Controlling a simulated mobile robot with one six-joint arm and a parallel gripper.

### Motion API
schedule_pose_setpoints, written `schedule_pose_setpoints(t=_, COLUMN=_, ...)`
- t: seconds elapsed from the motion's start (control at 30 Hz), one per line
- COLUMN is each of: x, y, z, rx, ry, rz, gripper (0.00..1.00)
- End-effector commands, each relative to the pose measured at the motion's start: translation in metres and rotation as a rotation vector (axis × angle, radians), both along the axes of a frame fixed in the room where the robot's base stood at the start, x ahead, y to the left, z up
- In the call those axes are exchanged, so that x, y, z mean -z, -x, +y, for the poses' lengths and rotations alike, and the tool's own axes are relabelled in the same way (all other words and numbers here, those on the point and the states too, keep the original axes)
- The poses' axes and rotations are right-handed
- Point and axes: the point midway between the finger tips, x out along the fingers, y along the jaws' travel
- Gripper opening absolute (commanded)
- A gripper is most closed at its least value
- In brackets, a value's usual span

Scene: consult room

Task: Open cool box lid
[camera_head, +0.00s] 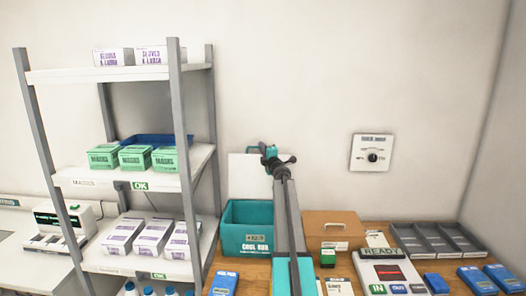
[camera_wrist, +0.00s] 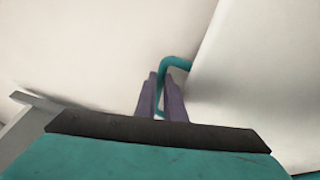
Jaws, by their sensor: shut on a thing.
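In the wrist view the lid (camera_wrist: 250,80) fills the right side. My gripper (camera_head: 272,152) is at the lid's top right. In the wrist view my gripper (camera_wrist: 160,92) is shut on the teal lid handle (camera_wrist: 178,64). My arm hides the right side of the box and part of the lid.
A grey shelf unit (camera_head: 178,120) with boxes stands close on the left. A brown case (camera_head: 334,227), a READY device (camera_head: 388,268) and grey trays (camera_head: 435,240) crowd the table on the right. A dial panel (camera_head: 372,140) is on the wall. The air above the table's right side is clear.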

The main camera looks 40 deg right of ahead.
Motion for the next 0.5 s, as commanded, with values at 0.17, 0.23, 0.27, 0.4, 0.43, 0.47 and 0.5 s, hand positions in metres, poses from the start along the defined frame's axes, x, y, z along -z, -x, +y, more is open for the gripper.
schedule_pose_setpoints(t=0.17, x=-0.0265, y=-0.0036, z=0.0059, rx=-0.019, ry=0.009, rz=-0.025, gripper=0.0)
schedule_pose_setpoints(t=0.23, x=-0.0265, y=-0.0023, z=0.0045, rx=-0.018, ry=0.009, rz=-0.026, gripper=0.0)
schedule_pose_setpoints(t=0.27, x=-0.0264, y=-0.0017, z=0.0039, rx=-0.016, ry=0.008, rz=-0.025, gripper=0.0)
schedule_pose_setpoints(t=0.4, x=-0.0259, y=0.0003, z=0.0016, rx=-0.014, ry=0.008, rz=-0.025, gripper=0.23)
schedule_pose_setpoints(t=0.43, x=-0.0258, y=0.0009, z=0.0011, rx=-0.013, ry=0.008, rz=-0.025, gripper=0.28)
schedule_pose_setpoints(t=0.47, x=-0.0257, y=0.0017, z=0.0005, rx=-0.012, ry=0.008, rz=-0.025, gripper=0.28)
schedule_pose_setpoints(t=0.5, x=-0.0255, y=0.0024, z=-0.0003, rx=-0.01, ry=0.007, rz=-0.025, gripper=0.28)
